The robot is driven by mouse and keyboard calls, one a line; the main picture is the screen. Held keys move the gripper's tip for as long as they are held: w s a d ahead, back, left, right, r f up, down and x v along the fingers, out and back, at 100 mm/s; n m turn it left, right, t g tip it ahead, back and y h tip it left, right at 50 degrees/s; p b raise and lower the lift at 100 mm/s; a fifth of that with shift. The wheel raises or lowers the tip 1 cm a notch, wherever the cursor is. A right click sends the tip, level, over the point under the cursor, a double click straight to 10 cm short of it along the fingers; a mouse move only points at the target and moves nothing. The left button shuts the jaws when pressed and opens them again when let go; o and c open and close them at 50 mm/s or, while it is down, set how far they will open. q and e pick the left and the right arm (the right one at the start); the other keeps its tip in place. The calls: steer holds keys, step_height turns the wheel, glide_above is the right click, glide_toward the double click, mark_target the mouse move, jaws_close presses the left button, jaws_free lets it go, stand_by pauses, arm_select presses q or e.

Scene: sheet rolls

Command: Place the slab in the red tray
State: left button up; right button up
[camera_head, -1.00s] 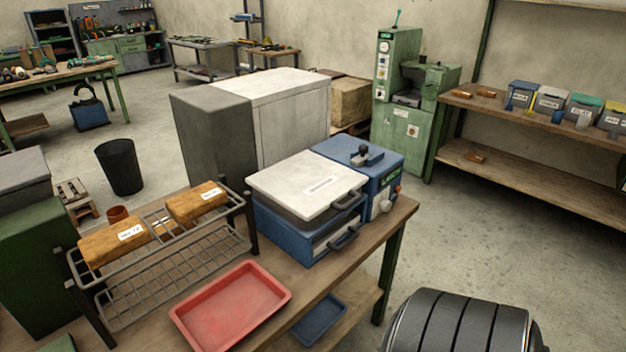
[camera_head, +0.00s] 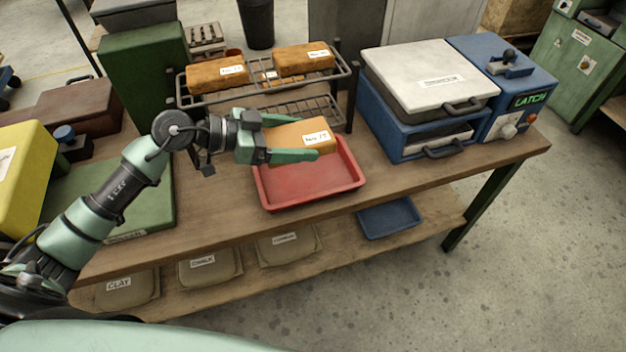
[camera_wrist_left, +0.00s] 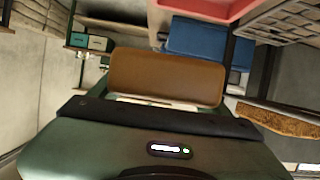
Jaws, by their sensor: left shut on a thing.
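The slab (camera_head: 300,138) is an orange-brown block with a white label. My left gripper (camera_head: 308,140) is shut on it and holds it above the back part of the red tray (camera_head: 310,190), with a finger on either side. In the left wrist view the slab (camera_wrist_left: 166,76) sits between the fingers, and a corner of the red tray (camera_wrist_left: 210,8) shows at the top. The tray stands on the wooden bench and its visible floor is empty. The slab hides part of the tray's back edge. My right gripper is not in view.
A wire rack (camera_head: 262,92) behind the tray bears two similar blocks (camera_head: 217,72) and (camera_head: 303,58). A blue press with a pale lid (camera_head: 430,78) stands right of the tray. A green board (camera_head: 120,200) lies to the left. A blue tray (camera_head: 390,217) is on the lower shelf.

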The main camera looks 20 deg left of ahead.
arm_select(q)
step_height(320, 180, up, 3)
steer(key=b, duration=0.1)
glide_above(306, 177)
step_height(306, 177, down, 15)
steer(key=shift+w+f+b, duration=0.1)
steer(key=shift+w+b, duration=0.05)
steer(key=shift+b, duration=0.65)
steer(key=shift+f+b, duration=0.35)
steer(key=shift+f, duration=1.85)
steer(key=shift+f, duration=0.1)
steer(key=o, duration=1.9)
steer(key=shift+f, duration=0.1)
